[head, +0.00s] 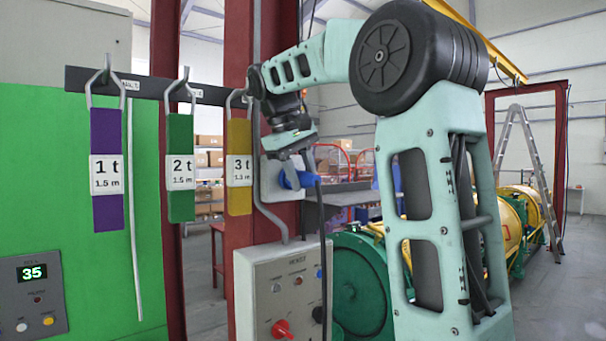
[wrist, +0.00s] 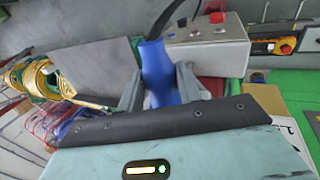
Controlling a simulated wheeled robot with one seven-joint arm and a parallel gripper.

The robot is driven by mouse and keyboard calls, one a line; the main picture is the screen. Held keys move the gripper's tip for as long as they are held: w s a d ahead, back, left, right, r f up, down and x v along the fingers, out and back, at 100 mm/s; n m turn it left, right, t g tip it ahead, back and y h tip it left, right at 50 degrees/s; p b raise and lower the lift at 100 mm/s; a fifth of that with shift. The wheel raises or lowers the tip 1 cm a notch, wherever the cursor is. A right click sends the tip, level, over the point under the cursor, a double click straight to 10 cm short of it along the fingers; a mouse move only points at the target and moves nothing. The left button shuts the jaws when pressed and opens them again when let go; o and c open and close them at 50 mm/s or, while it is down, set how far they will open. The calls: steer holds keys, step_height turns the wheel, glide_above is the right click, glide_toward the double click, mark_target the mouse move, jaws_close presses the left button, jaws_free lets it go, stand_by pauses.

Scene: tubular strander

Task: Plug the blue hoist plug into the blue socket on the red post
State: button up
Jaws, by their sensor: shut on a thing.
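In the wrist view the blue plug (wrist: 158,75) stands between the two grey fingers of my gripper (wrist: 158,88), which is shut on it. A black cable (wrist: 181,14) leaves the plug's far end. In the head view my gripper (head: 294,162) is beside the red post (head: 237,125), in front of a light grey plate (head: 272,180). Blue parts (head: 291,180) show just below the fingers, at the plate. I cannot tell plug from socket there, nor whether they touch. The plug's front end is hidden in the wrist view.
A grey hoist control box (head: 280,270) with a red knob stands below the plate. Purple, green and yellow slings (head: 239,165) hang from a dark rail on the left. A green machine wheel (head: 361,285) and a ladder (head: 540,175) are at the right.

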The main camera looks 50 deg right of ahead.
steer(key=shift+w+d+r+p, duration=0.15)
steer(key=shift+w+p, duration=0.2)
steer(key=shift+p, duration=0.05)
steer(key=o, duration=1.1)
steer(key=shift+w+d, duration=0.1)
steer(key=shift+w, duration=0.1)
steer(key=shift+f, duration=0.2)
